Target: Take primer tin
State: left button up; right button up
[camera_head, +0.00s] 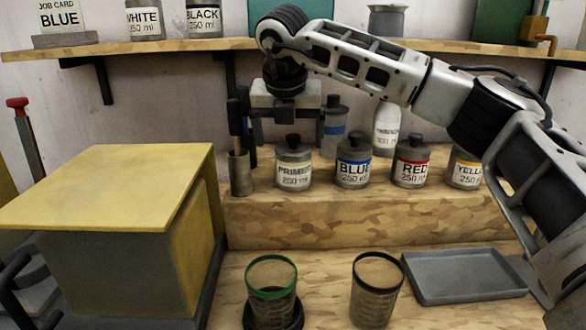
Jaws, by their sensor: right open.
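The primer tin (293,174) is a small grey tin with a dark knobbed lid and a white "PRIMER 250 ml" label. It stands upright at the left of a row of tins on the raised wooden step. My right gripper (286,126) points down above the primer tin, with its fingers apart and nothing between them. A gap shows between the fingers and the lid; their exact depth relative to the tin is hard to tell. My left gripper is not in view.
Beside the primer stand the blue tin (353,172), red tin (411,173) and yellow tin (464,174), the last partly behind my arm. A brush holder (240,174) is close on the left. Two cups (271,277) (376,290) and a grey tray (462,290) stand in front.

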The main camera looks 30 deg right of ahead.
aim_at(293, 144)
jog(key=x, duration=0.1)
jog(key=p+x, duration=0.1)
jog(key=x, duration=0.3)
jog(key=shift+d+f, duration=0.15)
jog(key=shift+d, duration=0.3)
jog(key=shift+w+f, duration=0.15)
jog(key=shift+f, duration=0.2)
jog(key=c, duration=1.2)
jog(key=shift+r, duration=0.1)
jog(key=shift+c, duration=0.5)
jog(key=shift+r, duration=0.1)
